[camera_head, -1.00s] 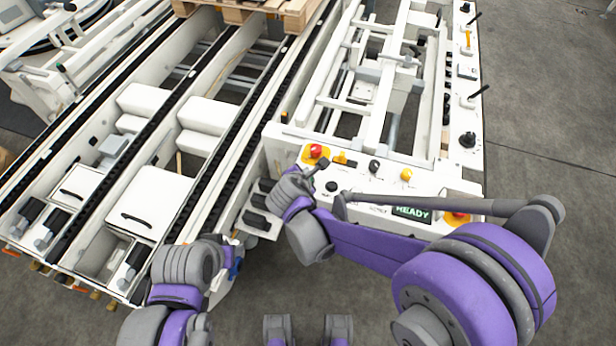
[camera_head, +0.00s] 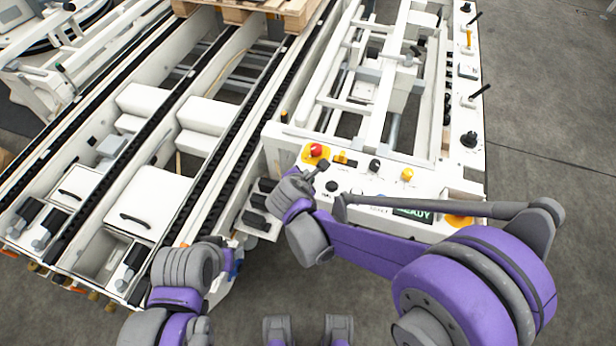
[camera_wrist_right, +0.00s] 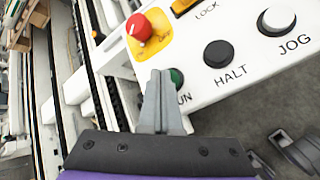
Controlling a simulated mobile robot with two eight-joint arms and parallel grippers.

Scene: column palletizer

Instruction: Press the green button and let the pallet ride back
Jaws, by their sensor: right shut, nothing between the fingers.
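The green button (camera_wrist_right: 177,77) shows in the right wrist view on the white control panel, partly hidden behind my right gripper's fingers. My right gripper (camera_wrist_right: 160,78) is shut and empty, its tips over or beside the button; I cannot tell if they touch it. In the head view the right gripper (camera_head: 318,168) is over the panel's left part, and the green button is hidden there. The wooden pallet (camera_head: 232,14) sits on the conveyor at the top edge of the head view. My left arm is at the lower left, but its fingers cannot be made out.
A red knob (camera_head: 316,151) on a yellow base stands close to the right gripper. A black HALT button (camera_wrist_right: 217,54) and a white JOG knob (camera_wrist_right: 276,20) are beside it. A display (camera_head: 413,215) reads READY. Grey floor is clear at the right.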

